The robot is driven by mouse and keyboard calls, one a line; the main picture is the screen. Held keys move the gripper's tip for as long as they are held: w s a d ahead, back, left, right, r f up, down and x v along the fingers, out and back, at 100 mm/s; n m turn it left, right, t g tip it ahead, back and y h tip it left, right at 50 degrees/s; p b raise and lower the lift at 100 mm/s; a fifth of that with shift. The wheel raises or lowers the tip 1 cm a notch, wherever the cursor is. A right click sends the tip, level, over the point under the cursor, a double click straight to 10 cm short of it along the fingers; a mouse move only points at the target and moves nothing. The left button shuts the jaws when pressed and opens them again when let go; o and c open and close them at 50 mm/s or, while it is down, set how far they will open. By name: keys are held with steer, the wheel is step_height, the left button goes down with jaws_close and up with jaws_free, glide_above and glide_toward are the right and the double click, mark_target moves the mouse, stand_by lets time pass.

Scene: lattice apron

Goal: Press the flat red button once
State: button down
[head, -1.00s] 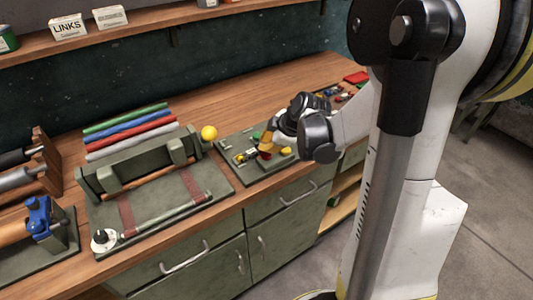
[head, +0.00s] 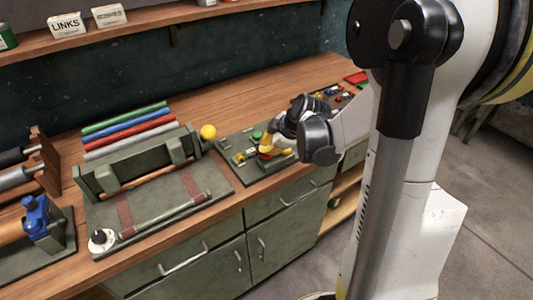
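A grey-green control panel (head: 229,147) lies on the wooden bench, with small coloured controls on it. A green control (head: 257,134) shows at its back and a yellow one (head: 240,157) at its left front. My gripper (head: 268,150) is low over the middle of the panel, with yellow-orange parts near its tip. The view is too small to tell whether it touches anything or how its fingers stand. I cannot pick out the flat red button; the gripper and wrist hide part of the panel.
A yellow ball (head: 208,132) stands left of the panel. A grey-green rack (head: 140,166) with coloured rods behind it is farther left. A blue clamp (head: 41,217) is at the far left. A red item (head: 356,78) and small parts lie at the back right.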

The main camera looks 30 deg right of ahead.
steer(key=shift+f+b, duration=0.7)
steer(key=shift+f, duration=0.1)
stand_by(0.5)
steer(key=shift+r, duration=0.15)
steer(key=shift+r+p, duration=1.1)
steer(key=shift+r, duration=0.15)
step_height(320, 180, up, 5)
steer(key=p, duration=0.4)
stand_by(0.6)
